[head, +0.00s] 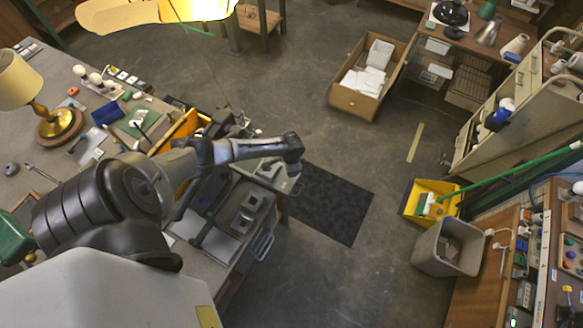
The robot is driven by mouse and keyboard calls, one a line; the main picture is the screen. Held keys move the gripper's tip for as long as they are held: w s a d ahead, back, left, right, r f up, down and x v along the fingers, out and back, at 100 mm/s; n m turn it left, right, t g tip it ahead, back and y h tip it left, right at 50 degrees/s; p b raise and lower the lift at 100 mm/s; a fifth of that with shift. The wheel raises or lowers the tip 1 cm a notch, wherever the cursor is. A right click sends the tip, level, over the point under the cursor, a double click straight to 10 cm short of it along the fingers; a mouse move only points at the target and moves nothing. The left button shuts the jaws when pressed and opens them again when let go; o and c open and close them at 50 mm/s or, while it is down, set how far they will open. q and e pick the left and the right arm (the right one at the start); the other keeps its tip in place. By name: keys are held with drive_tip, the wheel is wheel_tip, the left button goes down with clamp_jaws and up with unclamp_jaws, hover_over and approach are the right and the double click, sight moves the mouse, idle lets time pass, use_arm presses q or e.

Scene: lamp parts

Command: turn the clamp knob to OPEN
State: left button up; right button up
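I cannot make out the clamp knob or any OPEN marking in the head view; it may be too small or hidden behind my arm. One arm of mine comes in from the left and reaches over the edge of the left workbench (58,160). My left gripper (294,168) seems to be at its dark far end, over the bench's right edge near the dark floor mat. Its fingers are too small and dark to read, and I see nothing clearly held. My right gripper is not in view. Grey metal fixtures (247,208) lie on the bench below the arm.
A brass lamp (60,122) and a yellow bin (180,130) stand on the left workbench. Open floor lies between the benches.

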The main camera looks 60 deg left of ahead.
use_arm(q)
drive_tip(key=m, duration=0.4)
drive_tip(key=shift+f+m, duration=0.1)
drive_tip(key=shift+m, duration=0.2)
drive_tip(key=shift+m+b, duration=0.6)
drive_tip(key=shift+m, duration=1.3)
drive_tip(key=o, duration=0.9)
drive_tip(key=shift+o, duration=0.2)
wheel_tip(320, 180, up, 14)
